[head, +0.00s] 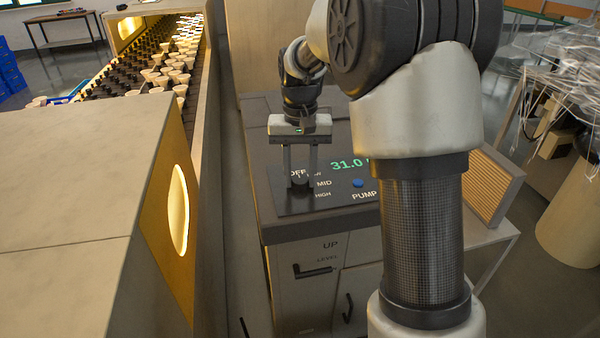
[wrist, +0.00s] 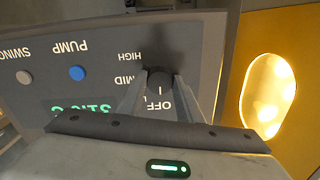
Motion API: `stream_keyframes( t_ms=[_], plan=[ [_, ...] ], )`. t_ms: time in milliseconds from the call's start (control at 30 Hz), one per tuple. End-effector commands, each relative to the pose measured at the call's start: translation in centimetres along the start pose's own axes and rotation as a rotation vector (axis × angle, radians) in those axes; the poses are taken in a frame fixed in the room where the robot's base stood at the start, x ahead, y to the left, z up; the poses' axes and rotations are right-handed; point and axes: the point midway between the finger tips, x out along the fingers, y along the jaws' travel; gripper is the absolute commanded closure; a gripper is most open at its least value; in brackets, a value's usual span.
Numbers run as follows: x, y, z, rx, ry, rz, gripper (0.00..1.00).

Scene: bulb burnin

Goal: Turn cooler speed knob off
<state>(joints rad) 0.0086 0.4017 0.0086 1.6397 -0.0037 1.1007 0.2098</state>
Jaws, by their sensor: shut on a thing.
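The cooler speed knob (head: 298,181) is a dark round knob at the left of the cooler's dark top panel (head: 335,206). OFF, MID and HIGH labels stand around it. My gripper (head: 300,177) reaches straight down and is shut on the knob. In the wrist view, the knob (wrist: 160,78) sits between the tips of my gripper's two fingers (wrist: 159,85). The labels appear upside down there, with MID and HIGH beside the knob and OFF nearer the gripper body. A small pale mark shows between the knob and OFF. I cannot tell surely which setting the knob points to.
A blue PUMP button (head: 358,183) and a green display (head: 347,165) reading 31.0 are right of the knob. A grey SWING button (wrist: 24,77) shows in the wrist view. A lit conveyor housing (head: 178,215) stands to the left, across a narrow gap.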

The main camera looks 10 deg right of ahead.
Motion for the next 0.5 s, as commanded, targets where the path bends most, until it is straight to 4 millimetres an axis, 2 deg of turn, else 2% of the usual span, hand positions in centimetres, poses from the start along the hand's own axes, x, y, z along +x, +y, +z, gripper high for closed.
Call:
stream_keyframes(
  t_ms=[500],
  plan=[
    [-0.07, 0.00, -0.07, -0.030, 0.003, 0.000, 0.90]
  ],
)
